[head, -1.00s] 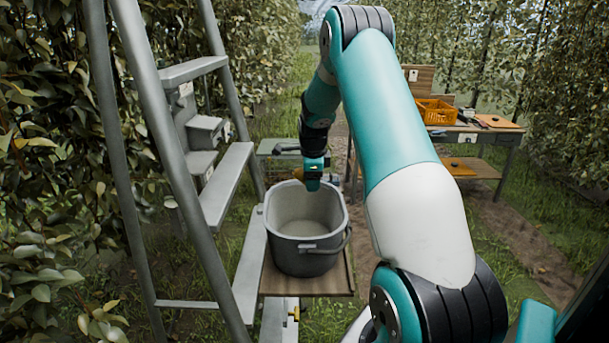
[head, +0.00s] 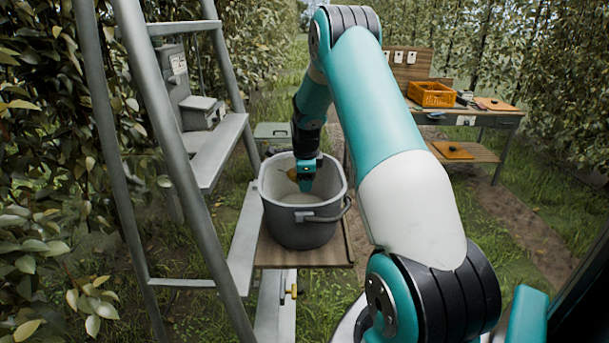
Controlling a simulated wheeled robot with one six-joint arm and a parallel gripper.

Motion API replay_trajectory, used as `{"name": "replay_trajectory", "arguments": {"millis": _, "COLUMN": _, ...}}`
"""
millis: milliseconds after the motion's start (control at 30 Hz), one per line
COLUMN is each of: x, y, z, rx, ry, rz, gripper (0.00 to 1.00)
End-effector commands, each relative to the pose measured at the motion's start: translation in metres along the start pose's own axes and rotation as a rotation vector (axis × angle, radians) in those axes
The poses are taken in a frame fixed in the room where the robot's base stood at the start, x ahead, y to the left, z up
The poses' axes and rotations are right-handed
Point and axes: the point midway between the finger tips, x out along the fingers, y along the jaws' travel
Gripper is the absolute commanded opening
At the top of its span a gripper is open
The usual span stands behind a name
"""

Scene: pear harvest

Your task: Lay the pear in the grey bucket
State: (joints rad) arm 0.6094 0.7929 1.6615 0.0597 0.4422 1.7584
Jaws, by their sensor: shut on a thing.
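The grey bucket (head: 302,238) stands upright on a wooden board, its mouth facing up and its handle hanging at the right. My gripper (head: 305,184) points down inside the bucket's mouth, below the rim line in the head view. It is shut on the pear (head: 292,174), a small yellow-brown patch showing at the gripper's left side. The rest of the pear is hidden by the gripper. I cannot tell whether the pear touches the bucket's floor or wall.
A grey metal ladder (head: 165,140) stands close at the left of the bucket. The wooden board (head: 275,256) carries the bucket. A workbench (head: 470,118) with an orange crate (head: 431,94) is at the back right. Leafy hedges line both sides.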

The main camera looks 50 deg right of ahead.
Motion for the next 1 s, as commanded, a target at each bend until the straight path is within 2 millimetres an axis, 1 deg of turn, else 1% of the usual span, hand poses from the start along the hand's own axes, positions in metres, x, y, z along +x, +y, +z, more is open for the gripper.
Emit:
{"name": "replay_trajectory", "arguments": {"millis": 33, "x": 0.009, "y": 0.002, "z": 0.0, "rx": 0.0, "ry": 0.0, "rz": 0.0, "gripper": 0.38}}
{"name": "replay_trajectory", "arguments": {"millis": 400, "x": 0.047, "y": 0.012, "z": 0.0, "rx": 0.001, "ry": 0.0, "rz": 0.001, "gripper": 0.38}}
{"name": "replay_trajectory", "arguments": {"millis": 800, "x": 0.087, "y": 0.022, "z": 0.0, "rx": 0.001, "ry": 0.0, "rz": 0.0, "gripper": 0.38}}
{"name": "replay_trajectory", "arguments": {"millis": 1000, "x": 0.101, "y": 0.026, "z": 0.0, "rx": 0.001, "ry": 0.0, "rz": 0.0, "gripper": 0.38}}
